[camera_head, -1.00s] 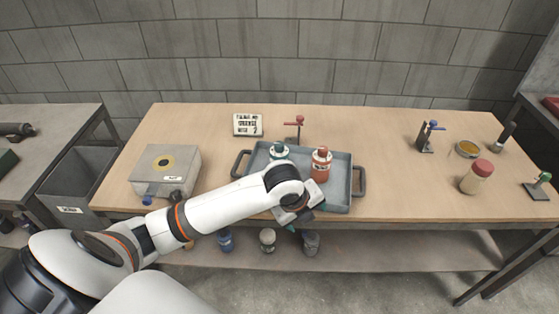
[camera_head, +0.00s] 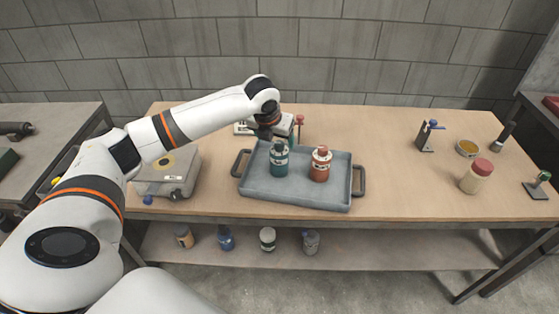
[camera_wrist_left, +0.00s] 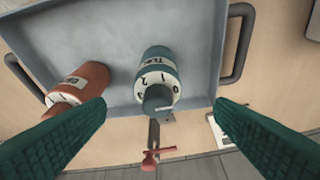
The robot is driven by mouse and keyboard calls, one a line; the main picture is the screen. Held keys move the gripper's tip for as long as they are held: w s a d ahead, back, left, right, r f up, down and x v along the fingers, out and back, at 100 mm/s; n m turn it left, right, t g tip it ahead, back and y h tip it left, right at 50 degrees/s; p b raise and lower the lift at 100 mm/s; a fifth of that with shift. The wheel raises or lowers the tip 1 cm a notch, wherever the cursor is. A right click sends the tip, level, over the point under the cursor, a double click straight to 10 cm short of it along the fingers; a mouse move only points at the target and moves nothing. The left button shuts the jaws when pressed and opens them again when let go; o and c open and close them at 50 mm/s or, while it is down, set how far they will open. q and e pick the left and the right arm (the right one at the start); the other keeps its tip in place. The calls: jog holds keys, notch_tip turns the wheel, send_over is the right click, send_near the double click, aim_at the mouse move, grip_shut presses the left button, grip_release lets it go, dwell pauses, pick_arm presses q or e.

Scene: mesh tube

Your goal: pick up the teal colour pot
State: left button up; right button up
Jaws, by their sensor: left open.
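The teal pot (camera_head: 279,163) stands upright in the left half of the blue-grey tray (camera_head: 302,195), beside a red-orange pot (camera_head: 320,166). In the left wrist view the teal pot (camera_wrist_left: 156,68) shows its white numbered collar and teal cap. My left gripper is above and behind the teal pot in the head view, partly hidden by its own wrist. In the left wrist view the left gripper (camera_wrist_left: 162,108) has its green fingers spread wide, with the teal pot beyond and between them and nothing held. My right gripper is not in view.
A small red-handled stand (camera_head: 300,121) is just behind the tray, close to my left gripper. A grey box (camera_head: 165,180) stands at the left. The table right of the tray is clear up to a blue-topped stand (camera_head: 430,136) and a red-lidded jar (camera_head: 477,177).

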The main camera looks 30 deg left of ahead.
aim_at(278, 144)
pick_arm(q)
jog(key=p+x, duration=0.1)
jog(key=x, duration=0.5)
jog(key=shift+w+f, duration=0.2)
jog(key=shift+w, duration=0.05)
jog(key=shift+r, duration=0.1)
jog(key=c, duration=1.4)
